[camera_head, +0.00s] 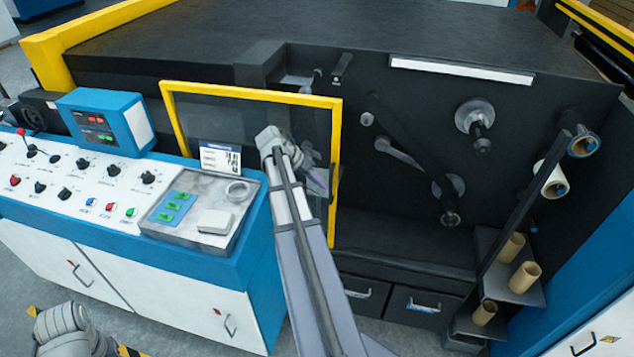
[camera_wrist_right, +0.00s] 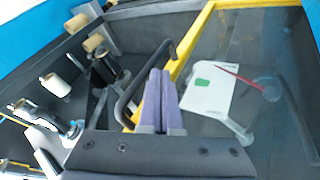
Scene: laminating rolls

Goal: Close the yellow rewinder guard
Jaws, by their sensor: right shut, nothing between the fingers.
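The rewinder guard is a clear pane in a yellow frame (camera_head: 336,150), standing upright at the left part of the machine's dark front. The rewinder bay to its right is uncovered. In the wrist view the yellow frame (camera_wrist_right: 196,40) runs diagonally, with a dark bar handle (camera_wrist_right: 147,78) along it. My right gripper (camera_head: 312,176) is in front of the pane near its right edge, partly hidden by my arm. In the wrist view its purple-grey fingers (camera_wrist_right: 161,72) are shut and empty, close beside the handle; contact cannot be told. My left gripper is out of view.
A control console (camera_head: 110,180) with knobs, buttons and a blue display box (camera_head: 105,120) stands left of my right arm. In the bay are rollers (camera_head: 476,118) and a slanted arm. Cardboard cores (camera_head: 525,276) stand on a shelf at the right. Drawers (camera_head: 425,303) are below.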

